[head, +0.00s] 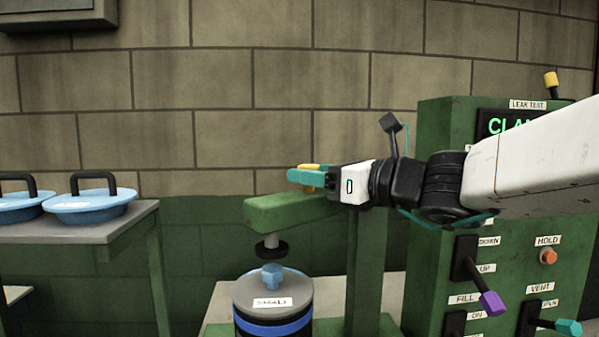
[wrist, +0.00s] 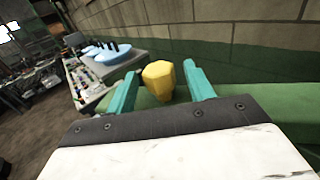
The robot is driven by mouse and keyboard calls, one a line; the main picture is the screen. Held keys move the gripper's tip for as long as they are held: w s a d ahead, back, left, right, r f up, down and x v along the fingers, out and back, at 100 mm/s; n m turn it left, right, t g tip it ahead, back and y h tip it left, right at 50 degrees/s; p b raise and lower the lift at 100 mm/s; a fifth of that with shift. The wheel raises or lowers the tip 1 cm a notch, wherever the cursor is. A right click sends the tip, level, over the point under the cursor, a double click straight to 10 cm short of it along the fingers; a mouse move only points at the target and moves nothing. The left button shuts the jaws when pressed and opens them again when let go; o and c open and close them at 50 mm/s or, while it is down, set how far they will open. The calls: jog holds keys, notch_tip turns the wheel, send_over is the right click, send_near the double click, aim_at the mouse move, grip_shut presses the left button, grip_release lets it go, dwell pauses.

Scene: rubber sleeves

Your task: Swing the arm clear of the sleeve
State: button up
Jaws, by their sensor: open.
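A green swing arm (head: 292,211) reaches out from a green post, with a black pad (head: 271,249) under its free end. Below the pad stands a dark cylinder with a grey top labelled SMALL (head: 272,302), blue bands and a light blue plug (head: 272,275). I cannot tell which part is the rubber sleeve. My gripper (head: 302,176) is open, its teal fingers level just above the green arm. In the wrist view a yellow knob (wrist: 159,80) sits between the open fingers (wrist: 162,74), with a gap on the right. Contact on the left is unclear.
A green leak test panel (head: 440,130) with levers stands at the right, close to my arm. A table (head: 118,226) with blue handled lids (head: 90,200) is at the left. A brick wall is behind.

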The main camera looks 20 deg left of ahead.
aim_at(299, 190)
jog(key=shift+x, duration=1.65)
grip_shut()
jog(key=shift+s, duration=0.1)
